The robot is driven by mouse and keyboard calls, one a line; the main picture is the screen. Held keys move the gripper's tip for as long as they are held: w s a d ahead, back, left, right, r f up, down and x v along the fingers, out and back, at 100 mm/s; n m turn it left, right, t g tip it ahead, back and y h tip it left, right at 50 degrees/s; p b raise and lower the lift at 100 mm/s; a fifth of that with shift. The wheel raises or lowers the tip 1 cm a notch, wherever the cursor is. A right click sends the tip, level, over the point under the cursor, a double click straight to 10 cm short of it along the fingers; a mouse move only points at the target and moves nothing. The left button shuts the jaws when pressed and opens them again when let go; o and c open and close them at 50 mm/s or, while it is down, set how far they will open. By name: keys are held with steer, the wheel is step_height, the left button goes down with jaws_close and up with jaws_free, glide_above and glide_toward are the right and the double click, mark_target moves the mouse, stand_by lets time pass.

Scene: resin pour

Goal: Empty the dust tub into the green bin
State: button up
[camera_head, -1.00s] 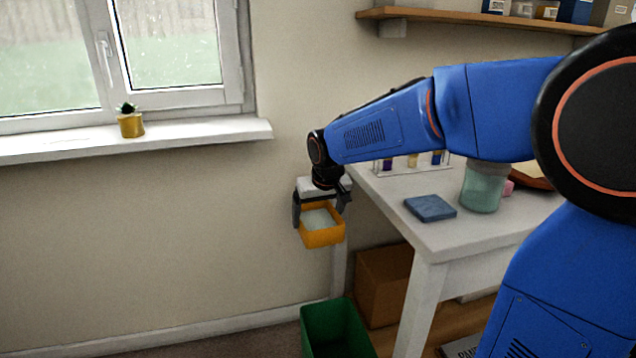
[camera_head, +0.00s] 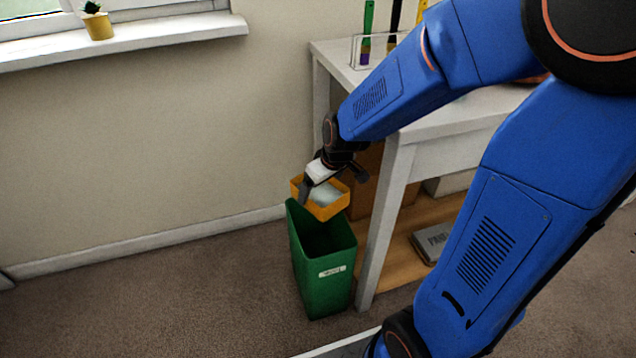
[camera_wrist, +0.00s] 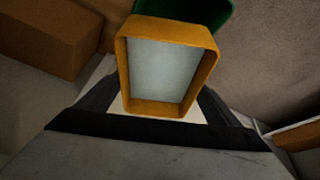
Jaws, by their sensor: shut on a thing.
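The dust tub is an orange-yellow rectangular tub (camera_head: 333,209) with pale grey dust inside. My gripper (camera_head: 334,184) is shut on it and holds it just above the mouth of the green bin, looking close to level with a slight tilt. In the wrist view the tub (camera_wrist: 122,75) sits between my gripper's fingers (camera_wrist: 160,108), its pale contents filling the inside. The green bin (camera_head: 322,275) stands upright on the carpet with a white label on its front. Its dark inside shows partly below the tub. A green edge of the bin (camera_wrist: 222,12) shows behind the tub in the wrist view.
A white table (camera_head: 385,215) stands right of the bin, its leg close beside it. A cardboard box (camera_head: 366,180) and a grey book (camera_head: 432,242) sit on its lower shelf. The windowsill (camera_head: 180,30) holds a potted plant (camera_head: 98,24). The carpet left of the bin is clear.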

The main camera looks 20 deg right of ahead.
mark_target(313, 196)
steer(key=shift+w+a+h, duration=0.1)
steer(key=shift+a+h, duration=0.15)
steer(key=shift+h, duration=0.85)
steer(key=shift+a+f+n+h, duration=0.1)
steer(key=shift+n+h, duration=0.2)
steer(key=shift+h, duration=0.1)
steer(key=h, duration=0.3)
steer(key=shift+a+f+n, duration=0.1)
steer(key=shift+a+n, duration=0.2)
steer(key=h, duration=0.4)
steer(key=shift+a+f+n, duration=0.25)
steer(key=shift+f+n, duration=0.1)
steer(key=shift+n, duration=0.05)
steer(key=h, duration=0.2)
steer(key=n+t+h, duration=0.1)
steer(key=h, duration=0.1)
steer(key=shift+a+f+h, duration=0.15)
steer(key=shift+f+h, duration=0.15)
steer(key=shift+f, duration=0.1)
steer(key=shift+f+n+t+h, duration=0.25)
steer(key=shift+n+t+h, duration=0.25)
steer(key=shift+h, duration=0.8)
steer(key=shift+f+n+t+h, duration=0.25)
steer(key=shift+n+t+h, duration=0.2)
steer(key=shift+h, duration=0.85)
